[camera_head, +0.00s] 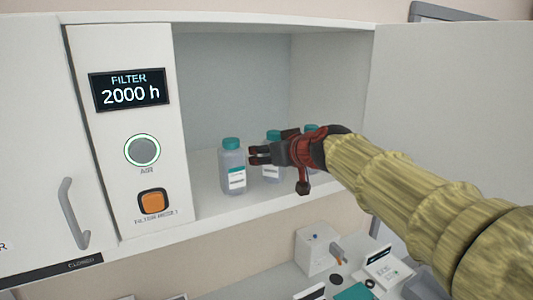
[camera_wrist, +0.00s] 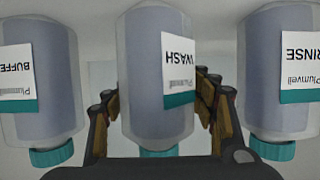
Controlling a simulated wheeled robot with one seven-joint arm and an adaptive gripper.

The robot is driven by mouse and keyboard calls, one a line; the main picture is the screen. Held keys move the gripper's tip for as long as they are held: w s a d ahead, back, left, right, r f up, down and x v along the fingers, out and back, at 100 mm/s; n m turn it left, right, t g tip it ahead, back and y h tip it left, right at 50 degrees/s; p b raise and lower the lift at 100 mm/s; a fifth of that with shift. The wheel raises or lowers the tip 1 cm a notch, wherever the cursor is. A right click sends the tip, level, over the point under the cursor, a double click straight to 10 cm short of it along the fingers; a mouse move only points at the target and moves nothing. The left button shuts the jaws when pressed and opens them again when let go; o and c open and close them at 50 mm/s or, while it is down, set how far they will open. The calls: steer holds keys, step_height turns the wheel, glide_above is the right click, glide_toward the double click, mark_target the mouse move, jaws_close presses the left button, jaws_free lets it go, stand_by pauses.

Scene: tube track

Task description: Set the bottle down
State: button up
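The WASH bottle (camera_wrist: 145,75), clear with a blue-grey body and teal cap, stands between my gripper's fingers, and its cap points down in the wrist view. In the head view this middle bottle (camera_head: 272,174) is upright at the shelf, level with its neighbours and partly hidden by my gripper (camera_head: 260,155). The fingertips are partly hidden behind the bottle. Whether its base fully rests on the shelf is hard to tell.
The BUFFER bottle (camera_wrist: 38,80) and the RINSE bottle (camera_wrist: 282,70) stand close on either side. The shelf (camera_head: 215,210) belongs to an open white cabinet with a control panel (camera_head: 125,75) at left and an open door (camera_head: 455,95) at right. A counter with small items lies below.

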steer(key=o, duration=0.3)
steer(key=shift+w+f, duration=0.1)
steer(key=shift+d, duration=0.1)
steer(key=b+v, duration=0.2)
steer(key=v, duration=1)
steer(key=s+d+f+m+g+h, duration=0.1)
steer(key=s+d+f+g, duration=0.1)
steer(key=s+f, duration=0.7)
steer(key=s+d+f+m+g+h, duration=0.2)
steer(key=s+d+f, duration=0.2)
steer(key=s+f, duration=0.5)
steer(key=s+d+f+m+g+h, duration=0.1)
steer(key=s+d+f+g+h, duration=0.1)
steer(key=s+f, duration=0.7)
steer(key=shift+d+f+m+g, duration=0.1)
steer(key=shift+d+f+g, duration=0.1)
steer(key=shift+f, duration=0.45)
steer(key=shift+d+f+m+g, duration=0.1)
steer(key=shift+d+f+g, duration=0.05)
steer(key=shift+f, duration=0.55)
steer(key=shift+d+f+m+g, duration=0.1)
steer(key=shift+d+f+g, duration=0.1)
steer(key=shift+f, duration=0.45)
steer(key=shift+f, duration=0.1)
